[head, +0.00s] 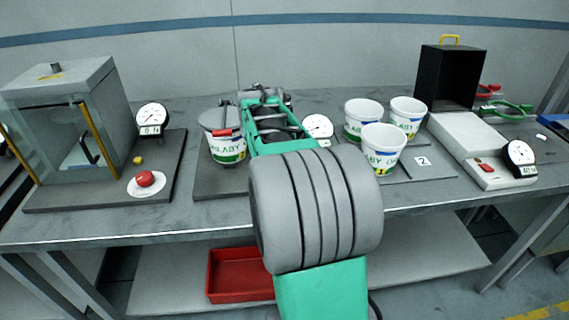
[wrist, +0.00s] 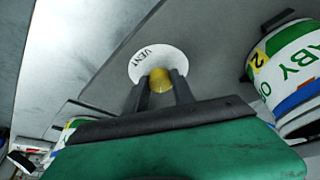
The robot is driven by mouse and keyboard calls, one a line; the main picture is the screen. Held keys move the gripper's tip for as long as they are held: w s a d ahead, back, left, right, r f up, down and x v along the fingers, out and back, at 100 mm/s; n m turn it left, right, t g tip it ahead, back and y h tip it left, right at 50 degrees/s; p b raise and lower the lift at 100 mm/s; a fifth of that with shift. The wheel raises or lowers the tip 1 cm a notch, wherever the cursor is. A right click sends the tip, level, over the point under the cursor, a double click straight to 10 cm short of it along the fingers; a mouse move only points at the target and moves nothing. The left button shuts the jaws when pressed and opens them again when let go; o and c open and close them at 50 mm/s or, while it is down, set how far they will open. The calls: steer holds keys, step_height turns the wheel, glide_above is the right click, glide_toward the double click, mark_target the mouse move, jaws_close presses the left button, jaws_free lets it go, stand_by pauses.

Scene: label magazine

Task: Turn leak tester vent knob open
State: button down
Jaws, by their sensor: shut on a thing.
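In the wrist view a small yellow vent knob (wrist: 159,79) stands on a white round plate (wrist: 150,64) marked VENT, on a grey surface. The two dark fingers of my gripper (wrist: 158,86) are shut on the knob, one on each side. In the head view my arm reaches over the middle station, and its links hide the knob and fingertips. A gauge (head: 318,126) on a white round face shows just right of my arm there. The knob's turn angle is hard to tell.
A labelled tub (head: 225,148) stands just left of my arm; several white tubs (head: 383,150) stand to the right. A glass-fronted chamber (head: 62,125) with a red button (head: 145,179) is at the left. A black box (head: 452,78) and a white scale (head: 470,150) are at the right.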

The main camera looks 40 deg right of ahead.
steer(key=c, duration=1.1)
jaws_free()
steer(key=shift+o, duration=0.2)
steer(key=v, duration=0.7)
steer(key=shift+a+r, duration=0.15)
steer(key=shift+r, duration=0.2)
steer(key=shift+a, duration=0.1)
steer(key=s+a+f+n+y+p, duration=0.1)
steer(key=s+a+f+n, duration=0.1)
steer(key=a, duration=0.7)
steer(key=s+a+f+n+t+y+p, duration=0.1)
steer(key=s+a+n, duration=0.3)
steer(key=a, duration=0.5)
steer(key=s+a+f+n+y+p, duration=0.2)
steer(key=s+a+f+n, duration=0.1)
steer(key=a+n, duration=0.4)
steer(key=a, duration=0.3)
steer(key=shift+s+f, duration=0.15)
steer(key=shift+f, duration=0.1)
